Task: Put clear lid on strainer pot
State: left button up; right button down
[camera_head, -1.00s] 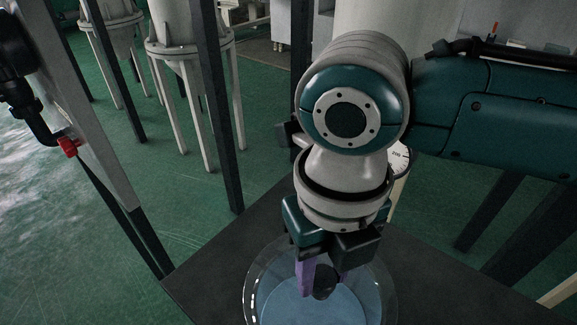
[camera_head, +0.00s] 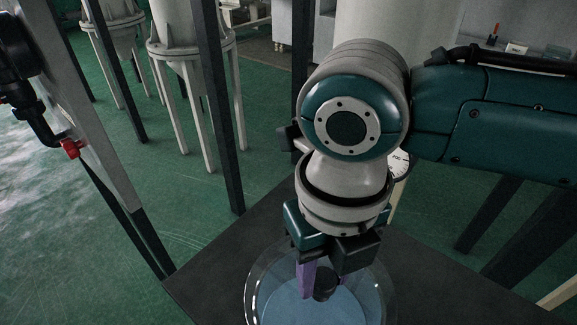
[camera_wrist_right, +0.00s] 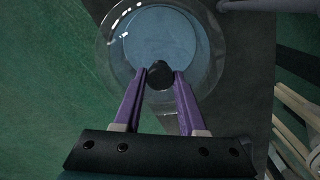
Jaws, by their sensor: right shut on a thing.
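The clear lid (camera_head: 388,292) is a round transparent disc with a black knob (camera_head: 326,286), at the bottom middle of the head view. It also shows in the right wrist view (camera_wrist_right: 110,52). My right gripper (camera_head: 322,280) points down from above, its purple fingers shut on the knob; the right wrist view shows the knob between both fingertips (camera_wrist_right: 159,76). A round blue-grey surface (camera_head: 305,308) shows through the lid. I cannot tell whether it belongs to the strainer pot, or whether the lid touches anything beneath. The pot's walls are not clearly visible. My left gripper is out of view.
A dark tabletop (camera_head: 215,287) lies around and under the lid, its left part bare. A dial gauge (camera_head: 400,163) is partly hidden behind my right arm. Dark posts (camera_head: 215,90) and a black fitting with a red end (camera_head: 70,148) stand at the left.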

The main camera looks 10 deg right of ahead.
jog(key=shift+f+b, duration=0.55)
jog(key=shift+f, duration=0.2)
jog(key=shift+c, duration=2)
grip_release()
notch_tip(320, 180, up, 10)
jog(key=shift+p, duration=0.7)
jog(key=shift+a, duration=0.1)
